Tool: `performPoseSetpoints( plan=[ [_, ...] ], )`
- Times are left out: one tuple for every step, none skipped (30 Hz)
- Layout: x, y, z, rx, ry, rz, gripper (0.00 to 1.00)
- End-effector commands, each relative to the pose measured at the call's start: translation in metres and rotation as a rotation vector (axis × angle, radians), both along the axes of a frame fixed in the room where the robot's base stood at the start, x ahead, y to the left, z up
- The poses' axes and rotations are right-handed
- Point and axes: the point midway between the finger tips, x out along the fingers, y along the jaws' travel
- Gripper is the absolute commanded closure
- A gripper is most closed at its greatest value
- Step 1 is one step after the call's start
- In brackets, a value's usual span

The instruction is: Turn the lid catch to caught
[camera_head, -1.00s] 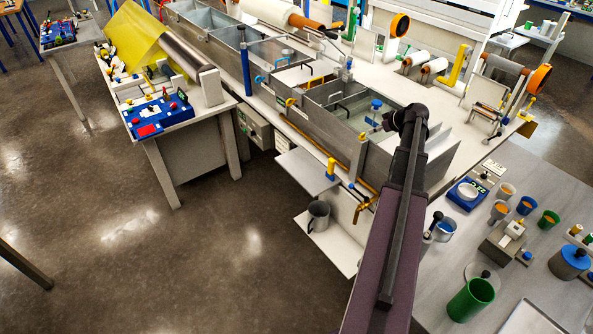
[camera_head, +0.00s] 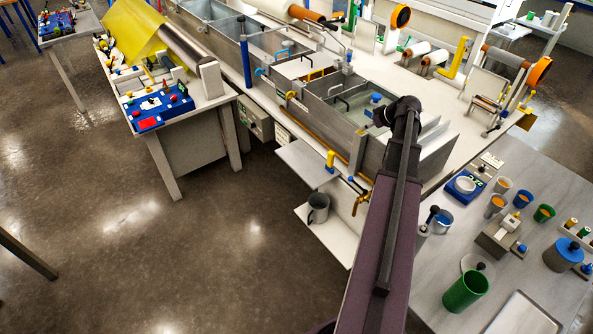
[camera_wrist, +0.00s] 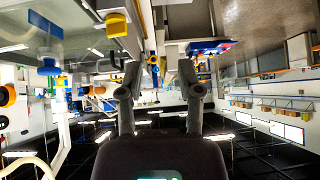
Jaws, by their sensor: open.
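The long grey metal resin bath (camera_head: 314,125) runs diagonally through the head view, with open compartments. I cannot pick out the lid catch for certain. A small upright yellow piece with a blue base (camera_head: 331,160) stands at the bath's near side, and a blue knob (camera_head: 376,98) sits over the end compartment. In the wrist view my gripper (camera_wrist: 160,77) is open, with nothing between its fingers. A yellow block (camera_wrist: 116,25) and a blue knob (camera_wrist: 48,68) show beyond the left finger. In the head view my arm hides the gripper and part of the bath's near end.
A side table (camera_head: 452,265) at right holds cups, a scale (camera_head: 466,186) and a green beaker (camera_head: 467,290). A brass tap (camera_head: 361,200) hangs at the bath's end, above a low shelf with a grey mug (camera_head: 318,208). The floor at left is clear.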

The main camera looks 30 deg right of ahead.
Motion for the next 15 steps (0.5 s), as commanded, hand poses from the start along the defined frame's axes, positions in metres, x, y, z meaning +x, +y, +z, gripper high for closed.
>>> performPoseSetpoints(
  plan=[
    [0.003,0.008,-0.004,0.006,0.008,0.005,0.53],
    [0.004,0.012,-0.006,0.008,0.013,0.006,0.53],
    [0.006,0.017,-0.008,0.013,0.019,0.009,0.53],
    [0.007,0.02,-0.009,0.015,0.023,0.01,0.53],
    [0.009,0.024,-0.011,0.017,0.028,0.012,0.53],
    [0.01,0.029,-0.013,0.021,0.035,0.013,0.53],
    [0.012,0.033,-0.014,0.023,0.04,0.015,0.53],
    [0.013,0.036,-0.016,0.026,0.045,0.016,0.53],
    [0.014,0.041,-0.018,0.029,0.052,0.017,0.53],
    [0.016,0.045,-0.019,0.033,0.056,0.018,0.53],
    [0.017,0.049,-0.021,0.036,0.061,0.02,0.53],
    [0.018,0.054,-0.023,0.039,0.069,0.023,0.53],
    [0.019,0.058,-0.024,0.04,0.074,0.023,0.53],
    [0.02,0.061,-0.026,0.043,0.079,0.024,0.53],
    [0.022,0.067,-0.028,0.046,0.086,0.027,0.53]
  ],
)
